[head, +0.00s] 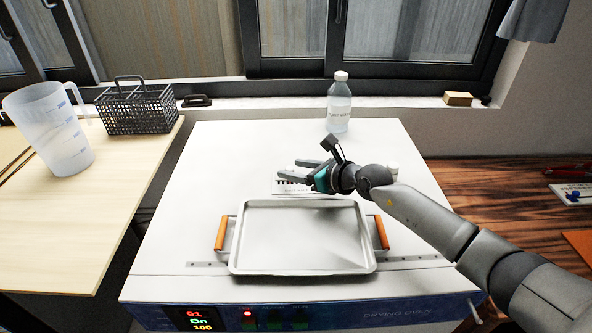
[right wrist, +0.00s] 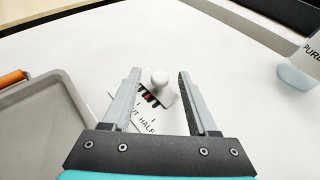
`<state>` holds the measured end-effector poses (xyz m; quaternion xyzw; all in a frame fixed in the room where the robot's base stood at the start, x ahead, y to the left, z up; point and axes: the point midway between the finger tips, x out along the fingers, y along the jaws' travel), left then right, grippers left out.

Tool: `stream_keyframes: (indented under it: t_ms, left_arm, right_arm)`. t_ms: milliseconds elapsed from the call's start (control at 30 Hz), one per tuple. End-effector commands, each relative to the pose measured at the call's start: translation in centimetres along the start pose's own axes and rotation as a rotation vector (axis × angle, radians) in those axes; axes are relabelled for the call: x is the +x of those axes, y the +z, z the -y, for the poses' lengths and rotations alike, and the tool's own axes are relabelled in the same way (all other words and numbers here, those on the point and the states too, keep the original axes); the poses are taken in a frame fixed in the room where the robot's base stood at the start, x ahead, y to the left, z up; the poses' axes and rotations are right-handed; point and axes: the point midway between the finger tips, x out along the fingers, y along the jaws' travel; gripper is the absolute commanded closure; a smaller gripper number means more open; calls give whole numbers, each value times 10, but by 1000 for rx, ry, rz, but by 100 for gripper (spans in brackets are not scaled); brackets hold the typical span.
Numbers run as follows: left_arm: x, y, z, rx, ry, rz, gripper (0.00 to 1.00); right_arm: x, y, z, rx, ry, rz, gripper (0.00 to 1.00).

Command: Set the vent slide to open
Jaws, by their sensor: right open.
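The vent slide's round white knob (right wrist: 160,77) shows in the right wrist view, on a small plate with dark slits and a bit of red. The vent label (right wrist: 142,120) reads "UT" and "HALF"; the rest is hidden. My right gripper (right wrist: 158,74) is open, with a finger on each side of the knob in the picture; I see no clear contact. In the head view, my right gripper (head: 288,172) is over the vent label (head: 285,187) on the white oven top (head: 230,150), and the knob cannot be made out. My left gripper is not in view.
A grey tray (head: 300,203) with orange handles lies in front of the vent. A labelled bottle (head: 339,108) stands behind it. A jug (head: 62,140) and a black wire basket (head: 140,108) stand on the left table. The oven top's left side is clear.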

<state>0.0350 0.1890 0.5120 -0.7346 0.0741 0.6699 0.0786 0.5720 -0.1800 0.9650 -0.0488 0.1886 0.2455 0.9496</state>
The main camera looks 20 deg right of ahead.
Motion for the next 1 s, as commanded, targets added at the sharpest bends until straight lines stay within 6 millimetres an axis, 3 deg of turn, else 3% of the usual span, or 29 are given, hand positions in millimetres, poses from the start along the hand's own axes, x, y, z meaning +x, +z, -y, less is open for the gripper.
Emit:
stream_keyframes:
  t_ms: [167,667,1000]
  left_arm:
    - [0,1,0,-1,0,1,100]
    - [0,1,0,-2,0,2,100]
    - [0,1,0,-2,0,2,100]
  right_arm:
    - [0,0,0,0,0,0,43]
    - [0,0,0,1,0,-1,99]
    - [0,0,0,1,0,-1,100]
